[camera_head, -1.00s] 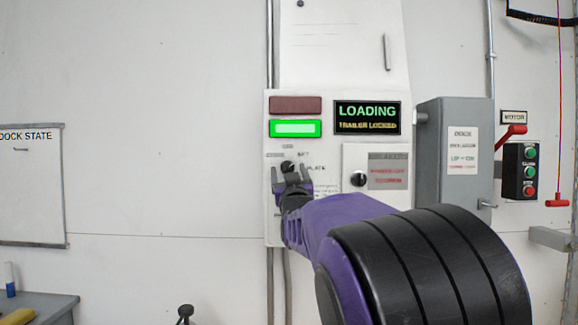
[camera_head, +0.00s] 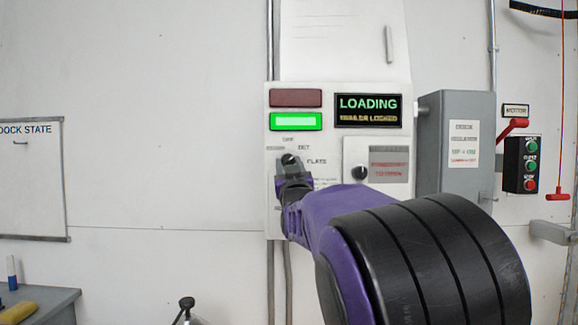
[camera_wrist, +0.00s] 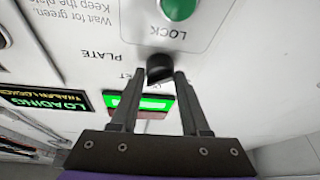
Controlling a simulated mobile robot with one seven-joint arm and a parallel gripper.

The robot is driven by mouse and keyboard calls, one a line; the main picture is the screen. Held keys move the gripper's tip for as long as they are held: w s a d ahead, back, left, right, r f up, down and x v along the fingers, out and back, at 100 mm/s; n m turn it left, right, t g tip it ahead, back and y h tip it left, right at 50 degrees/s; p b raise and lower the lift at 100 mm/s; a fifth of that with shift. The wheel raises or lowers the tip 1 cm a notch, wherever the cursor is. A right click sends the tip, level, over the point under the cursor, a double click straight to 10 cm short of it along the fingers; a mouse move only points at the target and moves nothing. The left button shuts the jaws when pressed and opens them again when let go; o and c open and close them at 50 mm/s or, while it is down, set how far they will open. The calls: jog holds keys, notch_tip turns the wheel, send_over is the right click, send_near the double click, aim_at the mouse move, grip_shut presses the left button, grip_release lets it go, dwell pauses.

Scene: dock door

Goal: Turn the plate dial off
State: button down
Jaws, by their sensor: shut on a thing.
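The plate dial is a small black knob (camera_head: 289,159) on the white control panel (camera_head: 330,140), below the lit green lamp. In the wrist view the knob (camera_wrist: 159,67) sits between my fingertips, with the word PLATE beside it. My gripper (camera_head: 291,165) is shut on the knob, and its purple arm reaches in from the lower right. It also shows in the wrist view (camera_wrist: 160,76), both fingers against the knob's sides. The gripper hides part of the knob and the panel below it in the head view.
A second black knob (camera_head: 360,173) is on the panel to the right. The display (camera_head: 368,110) reads LOADING, TRAILER LOCKED. A grey box (camera_head: 455,142), a red lever (camera_head: 512,128) and a push-button box (camera_head: 521,164) are farther right. The wrist view shows a green button (camera_wrist: 178,8) near LOCK.

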jog(key=shift+d+n, duration=0.1)
jog(key=shift+n, duration=0.2)
jog(key=shift+n+y+b, duration=0.5)
jog(key=shift+n+b, duration=0.25)
jog(key=shift+n, duration=0.05)
jog(key=n, duration=0.1)
jog(key=n+g+y, duration=0.1)
jog(key=n, duration=0.1)
jog(key=shift+d+r+b, duration=0.15)
jog(key=shift+d+b, duration=0.05)
jog(key=shift+b, duration=0.2)
jog(key=n, duration=0.1)
jog(key=n+g+y+p, duration=0.1)
jog(key=n, duration=0.1)
jog(key=n+y, duration=0.1)
jog(key=shift+r+n+g+p, duration=0.3)
jog(key=shift+n+g+p, duration=0.4)
jog(key=shift+n+p, duration=0.55)
jog(key=shift+n, duration=0.45)
jog(key=shift+c, duration=2)
grip_release()
jog(key=shift+f, duration=0.15)
